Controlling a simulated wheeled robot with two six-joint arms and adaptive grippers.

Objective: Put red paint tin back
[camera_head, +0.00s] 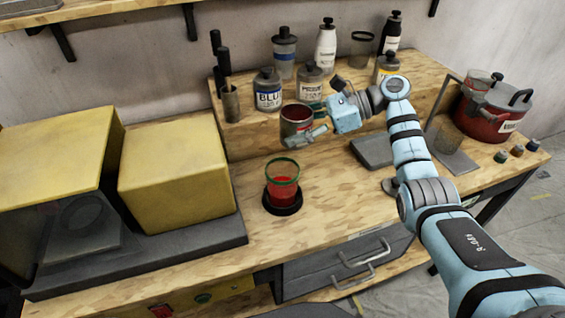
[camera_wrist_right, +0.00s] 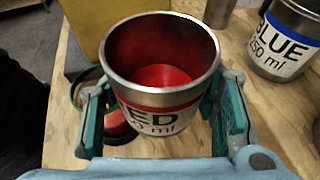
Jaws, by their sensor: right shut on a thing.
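The red paint tin (camera_head: 296,117) is an open metal tin with a white label and red paint inside. My right gripper (camera_head: 308,132) is shut around its sides and holds it roughly upright, in front of the raised shelf. In the right wrist view the tin (camera_wrist_right: 160,75) sits between the two fingers of the gripper (camera_wrist_right: 160,105), and its label partly reads "ED". The blue tin (camera_head: 268,97) stands on the raised shelf (camera_head: 243,142), behind and left of the held tin. It also shows at the right in the wrist view (camera_wrist_right: 284,45). My left gripper is not in view.
A clear cup with red paint (camera_head: 282,187) stands on a black round base on the bench. Another labelled tin (camera_head: 310,83) and several bottles stand on the shelf. Yellow boxes (camera_head: 175,175) fill the left; a red pot (camera_head: 488,112) stands right.

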